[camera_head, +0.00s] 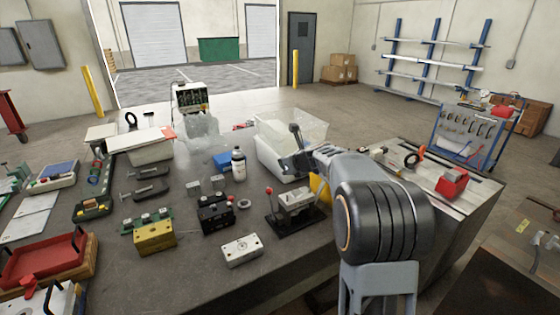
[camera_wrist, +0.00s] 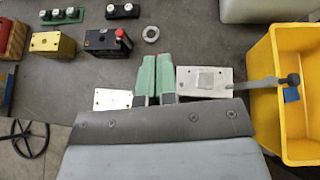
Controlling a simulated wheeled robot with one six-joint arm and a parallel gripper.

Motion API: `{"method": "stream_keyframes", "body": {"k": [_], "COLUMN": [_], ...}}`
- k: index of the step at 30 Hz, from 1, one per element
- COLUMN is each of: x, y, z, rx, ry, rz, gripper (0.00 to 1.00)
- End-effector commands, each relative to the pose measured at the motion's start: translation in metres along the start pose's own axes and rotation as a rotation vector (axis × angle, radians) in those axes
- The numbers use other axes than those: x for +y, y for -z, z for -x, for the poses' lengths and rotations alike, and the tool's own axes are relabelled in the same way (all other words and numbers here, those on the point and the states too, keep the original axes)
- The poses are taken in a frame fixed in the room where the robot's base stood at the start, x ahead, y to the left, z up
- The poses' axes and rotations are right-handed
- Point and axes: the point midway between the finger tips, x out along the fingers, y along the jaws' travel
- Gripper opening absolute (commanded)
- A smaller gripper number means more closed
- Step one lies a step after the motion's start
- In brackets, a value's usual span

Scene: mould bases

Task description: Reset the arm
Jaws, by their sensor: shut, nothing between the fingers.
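My gripper (camera_wrist: 156,60) shows in the wrist view as two green fingers lying side by side, shut with nothing between them. They are above the dark grey table, between a small white plate (camera_wrist: 112,99) and a grey block fixture (camera_wrist: 205,80). In the head view my arm (camera_head: 385,220) reaches in from the lower right over the table's right part. I cannot make out the fingertips clearly there.
A yellow mould block (camera_head: 155,238), a black block (camera_head: 215,216), a white plate (camera_head: 242,250) and a lever fixture (camera_head: 297,207) stand on the table. A yellow bin (camera_wrist: 262,110) is close on the right. A clear bin (camera_head: 275,158) stands behind.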

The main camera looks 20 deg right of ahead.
Motion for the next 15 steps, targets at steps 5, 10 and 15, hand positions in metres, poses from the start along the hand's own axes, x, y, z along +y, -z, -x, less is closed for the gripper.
{"method": "stream_keyframes", "body": {"k": [5, 10, 15], "x": [0.0, 0.006, 0.041], "y": [0.0, 0.01, 0.07], "z": [0.0, -0.001, 0.014], "rx": [0.0, 0.031, 0.18], "ry": [0.0, -0.035, -0.219], "rz": [0.018, 0.255, 0.828], "gripper": [0.0, 0.0, 0.0]}}
